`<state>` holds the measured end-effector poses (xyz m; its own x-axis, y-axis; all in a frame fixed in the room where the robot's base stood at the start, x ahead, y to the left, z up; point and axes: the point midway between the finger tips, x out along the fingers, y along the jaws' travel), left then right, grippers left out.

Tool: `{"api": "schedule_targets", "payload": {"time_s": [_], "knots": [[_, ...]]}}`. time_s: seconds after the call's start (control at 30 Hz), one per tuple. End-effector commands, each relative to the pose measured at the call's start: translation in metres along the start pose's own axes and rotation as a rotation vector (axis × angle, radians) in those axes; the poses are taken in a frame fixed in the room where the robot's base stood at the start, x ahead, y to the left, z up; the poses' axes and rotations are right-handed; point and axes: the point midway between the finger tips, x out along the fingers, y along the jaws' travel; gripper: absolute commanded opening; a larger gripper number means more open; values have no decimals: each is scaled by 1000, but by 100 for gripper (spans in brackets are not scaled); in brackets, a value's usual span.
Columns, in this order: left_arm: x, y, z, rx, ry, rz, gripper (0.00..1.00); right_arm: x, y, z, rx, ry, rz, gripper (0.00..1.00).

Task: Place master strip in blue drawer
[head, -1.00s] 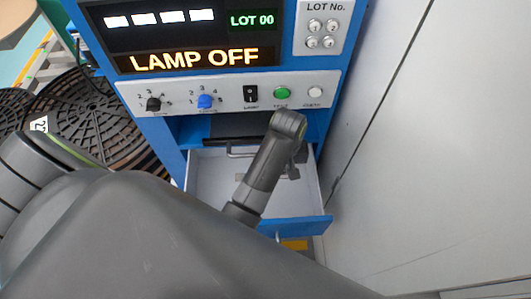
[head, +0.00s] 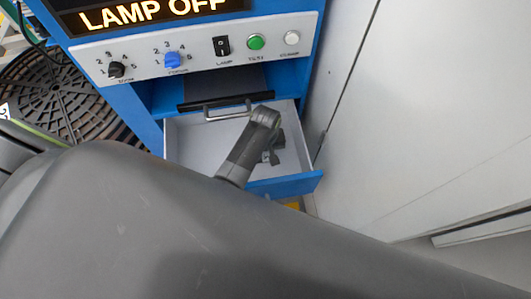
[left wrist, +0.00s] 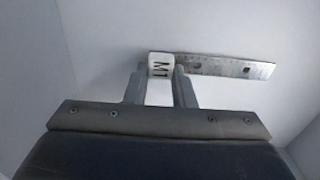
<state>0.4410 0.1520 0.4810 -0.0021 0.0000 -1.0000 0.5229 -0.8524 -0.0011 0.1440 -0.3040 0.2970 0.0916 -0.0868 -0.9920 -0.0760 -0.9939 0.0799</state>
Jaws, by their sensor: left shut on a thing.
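The blue drawer (head: 299,184) is pulled open below the control panel, with a white inside. My left gripper (head: 271,157) is over the open drawer in the head view, pointing down into it. In the left wrist view my left gripper (left wrist: 160,80) is shut on the master strip (left wrist: 230,67), a metal strip with holes and a white tag reading M1. Pale walls surround the strip there. I cannot tell whether it touches the drawer floor. The strip is not clear in the head view. My right gripper is not in view.
The panel (head: 200,50) above carries knobs, a lamp switch and a green button; its display reads LAMP OFF. A dark tray with a handle (head: 228,107) sits above the drawer's back. A pale cabinet wall (head: 430,120) closes the right side.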

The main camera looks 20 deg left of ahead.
Motion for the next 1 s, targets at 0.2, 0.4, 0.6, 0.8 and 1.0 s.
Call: {"api": "schedule_targets", "payload": {"time_s": [0.2,0.4,0.6,0.8,1.0], "knots": [[6,0,0,0,1,1,0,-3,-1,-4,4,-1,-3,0],[6,0,0,0,1,1,0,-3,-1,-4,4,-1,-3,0],[8,0,0,0,0,1,37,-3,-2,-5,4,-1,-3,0],[8,0,0,0,0,1,44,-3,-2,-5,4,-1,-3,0],[5,0,0,0,1,2,44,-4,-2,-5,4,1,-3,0]]}}
